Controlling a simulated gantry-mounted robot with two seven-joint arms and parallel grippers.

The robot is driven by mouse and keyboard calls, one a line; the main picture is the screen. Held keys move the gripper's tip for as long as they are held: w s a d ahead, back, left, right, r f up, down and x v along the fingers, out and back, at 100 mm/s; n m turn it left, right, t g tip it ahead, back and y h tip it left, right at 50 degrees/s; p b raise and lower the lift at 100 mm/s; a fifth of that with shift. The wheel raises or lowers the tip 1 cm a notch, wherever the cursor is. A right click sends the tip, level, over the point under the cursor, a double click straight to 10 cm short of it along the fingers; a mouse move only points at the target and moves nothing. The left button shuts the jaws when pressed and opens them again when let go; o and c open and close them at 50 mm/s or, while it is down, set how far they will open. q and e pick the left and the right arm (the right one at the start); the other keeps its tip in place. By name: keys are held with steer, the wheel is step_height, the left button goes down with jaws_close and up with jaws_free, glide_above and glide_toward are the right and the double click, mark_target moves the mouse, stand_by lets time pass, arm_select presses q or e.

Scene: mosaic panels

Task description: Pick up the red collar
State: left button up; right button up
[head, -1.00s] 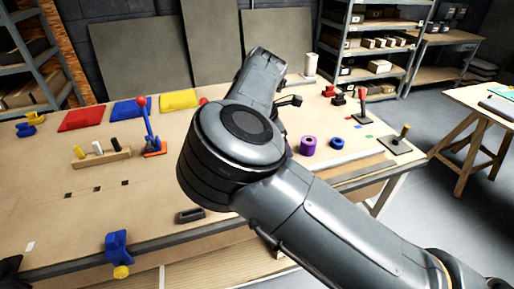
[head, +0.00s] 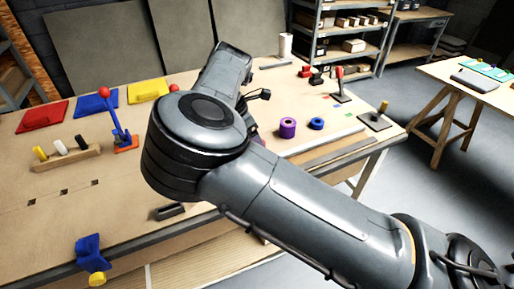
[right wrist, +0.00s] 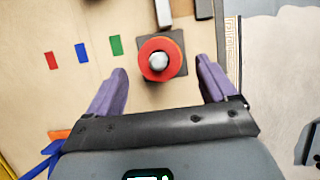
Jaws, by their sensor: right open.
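In the right wrist view the red collar (right wrist: 147,66) is a ring around a post with a round grey top, over a dark square plate (right wrist: 176,43). My right gripper (right wrist: 162,66) is open, with its purple fingers apart to the left and right of the collar in the picture. Neither finger touches it; I cannot tell the height gap. My left gripper is not in view.
Red (right wrist: 52,60), blue (right wrist: 82,53) and green (right wrist: 115,45) patches lie left of the plate. A purple roll (head: 287,128) and a blue ring (head: 317,123) stand on the bench. A blue-handled lever on an orange base (head: 125,141) stands left of my arm.

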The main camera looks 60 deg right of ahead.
steer(key=x, duration=0.3)
steer(key=shift+s+d+f, duration=0.1)
steer(key=shift+d+f, duration=0.15)
steer(key=c, duration=1.4)
steer(key=shift+r, duration=0.1)
steer(key=shift+c, duration=0.2)
step_height(320, 180, up, 10)
steer(key=shift+p, duration=1)
step_height(320, 180, up, 7)
steer(key=p, duration=0.8)
